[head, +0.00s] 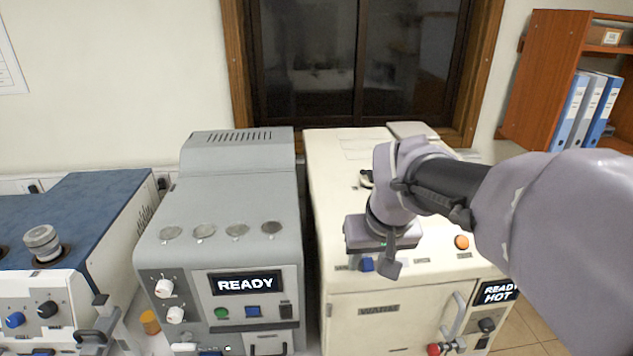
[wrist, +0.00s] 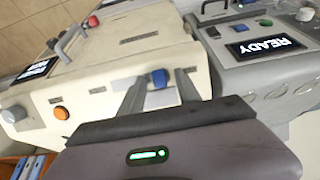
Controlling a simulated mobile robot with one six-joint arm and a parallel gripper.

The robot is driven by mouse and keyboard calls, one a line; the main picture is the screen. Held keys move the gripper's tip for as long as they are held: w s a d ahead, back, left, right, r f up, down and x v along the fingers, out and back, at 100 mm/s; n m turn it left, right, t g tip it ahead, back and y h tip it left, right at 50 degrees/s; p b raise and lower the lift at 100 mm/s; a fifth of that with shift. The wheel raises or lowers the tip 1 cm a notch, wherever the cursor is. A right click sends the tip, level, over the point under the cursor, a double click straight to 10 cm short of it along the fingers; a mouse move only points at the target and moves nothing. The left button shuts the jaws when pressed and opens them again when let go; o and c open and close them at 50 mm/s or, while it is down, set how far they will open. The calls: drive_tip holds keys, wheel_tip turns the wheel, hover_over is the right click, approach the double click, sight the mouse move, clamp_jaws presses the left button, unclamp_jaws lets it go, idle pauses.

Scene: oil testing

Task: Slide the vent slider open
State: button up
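A small blue knob (head: 367,264) sits near the front edge of the cream machine's top; it looks like the vent slider, but its label is too small to read. It also shows in the wrist view (wrist: 160,78), with a pale strip beside it. My gripper (head: 378,263) is low over this edge, pointing down. In the wrist view my gripper (wrist: 160,84) is open, with one finger on each side of the blue knob. I cannot tell whether either finger touches it. The gripper body hides part of the cream top in the head view.
The cream machine (head: 350,318) has an orange button (head: 461,242) and a "READY HOT" display (head: 497,292). A grey machine (head: 228,190) with a "READY" display stands close on its left. A blue-topped machine (head: 75,205) is farther left. A wooden shelf (head: 545,80) holds binders at right.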

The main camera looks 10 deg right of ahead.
clamp_jaws()
idle(1.5)
